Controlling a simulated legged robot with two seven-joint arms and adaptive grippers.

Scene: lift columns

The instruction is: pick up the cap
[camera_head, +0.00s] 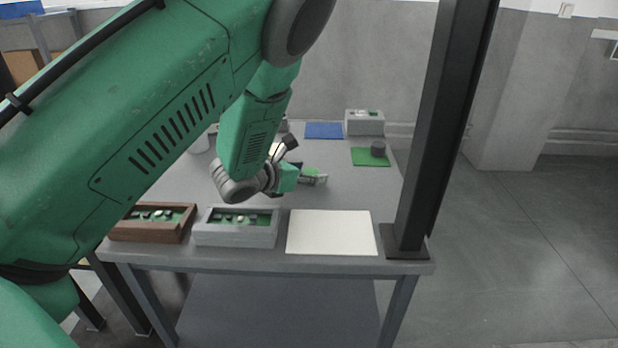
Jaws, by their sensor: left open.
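A short dark grey cylinder (378,149), which may be the cap, stands on the green mat (363,160) at the back right of the table. I cannot tell for sure that it is the cap. My left arm comes in from the left and reaches over the table's middle. My left gripper (318,179) is open, low over the table, to the left of and nearer than the cylinder, and apart from it. Something small and green shows by its fingers, too small to make out. My right gripper is not in view.
A brown tray (187,226), a grey tray (270,231) with small parts and a white mat (331,232) line the table's front edge. A blue mat (323,130) and grey box (365,127) are at the back. A dark post (443,130) rises at the right edge.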

